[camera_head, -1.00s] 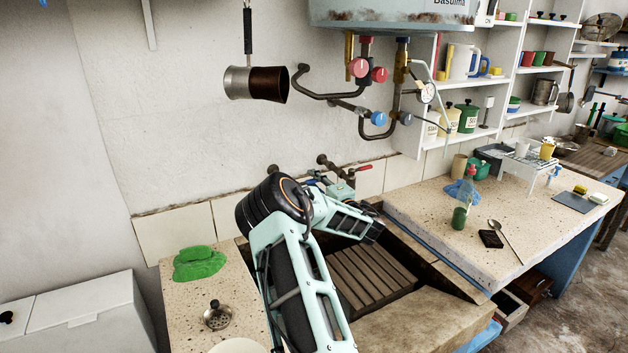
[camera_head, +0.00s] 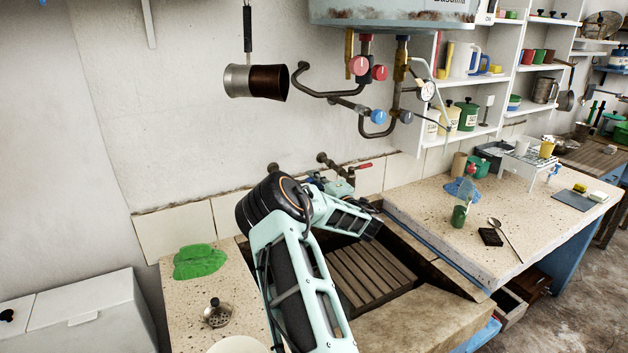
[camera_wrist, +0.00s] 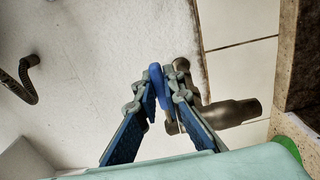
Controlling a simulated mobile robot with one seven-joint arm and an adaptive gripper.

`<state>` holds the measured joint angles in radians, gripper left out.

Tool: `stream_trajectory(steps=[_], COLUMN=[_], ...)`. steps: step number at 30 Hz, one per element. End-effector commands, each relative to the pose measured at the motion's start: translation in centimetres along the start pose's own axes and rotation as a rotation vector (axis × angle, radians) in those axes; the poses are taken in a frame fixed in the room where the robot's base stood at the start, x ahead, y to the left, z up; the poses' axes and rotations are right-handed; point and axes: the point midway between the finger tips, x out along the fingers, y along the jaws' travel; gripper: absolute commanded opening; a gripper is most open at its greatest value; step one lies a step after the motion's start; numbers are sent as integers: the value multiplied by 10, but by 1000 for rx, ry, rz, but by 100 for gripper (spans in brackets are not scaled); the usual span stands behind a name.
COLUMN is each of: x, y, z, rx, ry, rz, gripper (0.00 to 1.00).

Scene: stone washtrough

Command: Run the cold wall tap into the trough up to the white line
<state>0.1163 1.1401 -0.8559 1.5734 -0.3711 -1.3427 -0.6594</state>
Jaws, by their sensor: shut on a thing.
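In the wrist view my gripper (camera_wrist: 160,88) has its two fingers closed around the blue lever (camera_wrist: 157,76) of the wall tap. The tap's dull metal body (camera_wrist: 228,113) sticks out to the right of the fingers, by the white tiles. In the head view my arm covers most of this tap and the fingers. The stone trough (camera_head: 405,325) lies below and to the right, with a slatted wooden rack (camera_head: 365,275) inside. I see no water stream, and I cannot make out the white line.
A red-lever tap (camera_head: 361,167) is just right of my gripper on the wall. Heater pipes with red and blue knobs (camera_head: 378,117) hang above. A green cloth (camera_head: 199,262) and metal strainer (camera_head: 216,313) lie on the left counter. The right counter (camera_head: 425,205) holds small items.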

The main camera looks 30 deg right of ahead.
Motion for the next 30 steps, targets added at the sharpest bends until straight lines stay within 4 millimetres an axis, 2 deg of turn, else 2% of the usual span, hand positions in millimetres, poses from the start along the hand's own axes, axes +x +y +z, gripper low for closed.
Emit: stream_trajectory(steps=[16,28,29,30], x=[-14,-16,-16,-16], y=[0,1,1,1], z=[-2,-2,-2,-2], rx=[-1,-1,0,0], ry=[-248,-271,-271,-271], rz=[7,2,2,1], gripper=[0,0,11,16])
